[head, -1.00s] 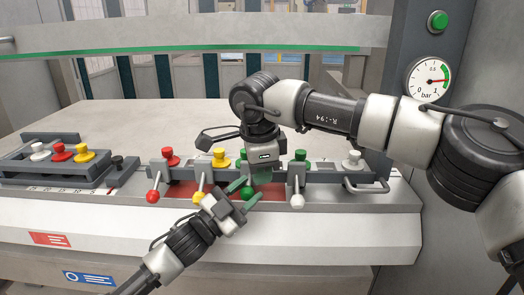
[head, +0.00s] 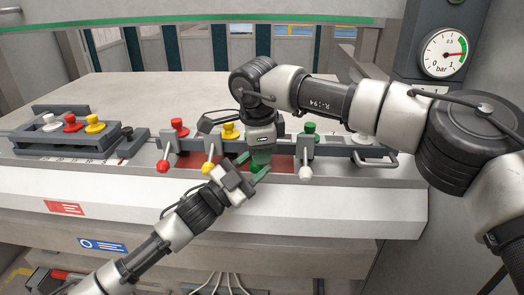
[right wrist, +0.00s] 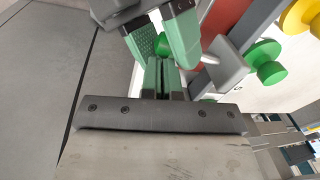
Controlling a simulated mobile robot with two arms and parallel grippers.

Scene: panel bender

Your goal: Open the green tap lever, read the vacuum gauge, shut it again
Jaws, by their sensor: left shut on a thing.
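A row of taps with coloured caps and ball-ended levers lines the bench front. The green ball knob (right wrist: 163,45) lies between the green fingers of my left gripper, which is shut on this lever; the same left gripper (head: 254,169) shows in the head view, where the knob is mostly hidden. My right gripper (head: 261,157) points down just behind it; its fingers (right wrist: 165,78) look shut and empty in the right wrist view. The vacuum gauge (head: 443,53) hangs at upper right. Its needle points right, between 0.5 and 1, at the green band.
A red lever (head: 162,167), a yellow lever (head: 207,168) and a white lever (head: 305,174) stand close to my grippers. A grey block with white, red and yellow caps (head: 70,123) sits at left. The plate table (head: 150,95) behind is clear.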

